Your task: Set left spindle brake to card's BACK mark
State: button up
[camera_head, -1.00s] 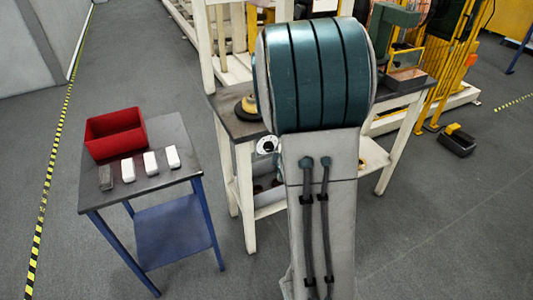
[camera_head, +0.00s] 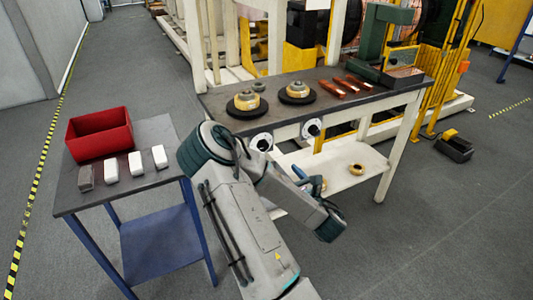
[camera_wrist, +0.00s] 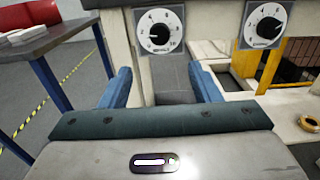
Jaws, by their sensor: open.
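The left brake dial (camera_wrist: 159,30) is a white numbered face with a black knob on the bench front, high in the wrist view. It also shows in the head view (camera_head: 261,142). Its knob setting is too small to read surely. A similar right dial (camera_wrist: 264,24) sits beside it. My gripper (camera_wrist: 161,84) is open and empty, its two blue fingers below the left dial in the picture and apart from it. Two brass-and-black spindles, left (camera_head: 246,101) and right (camera_head: 297,90), stand on the bench above. A white sheet (camera_head: 318,4) at the top is unreadable; I cannot tell if it is the card.
The bench (camera_head: 340,108) holds several copper pieces (camera_head: 339,91) and a green machine (camera_head: 376,38). Its lower shelf (camera_head: 342,178) carries a brass ring (camera_head: 356,169). A blue-legged table (camera_head: 120,188) with a red bin (camera_head: 99,136) and several small blocks stands left.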

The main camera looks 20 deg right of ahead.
aim_at(265, 148)
jog(key=w+p, duration=0.1)
jog(key=w, duration=0.5)
jog(key=w+p, duration=0.1)
jog(key=w, duration=0.6)
jog(key=shift+w+a, duration=0.2)
jog(key=shift+w, duration=0.1)
jog(key=c, duration=1)
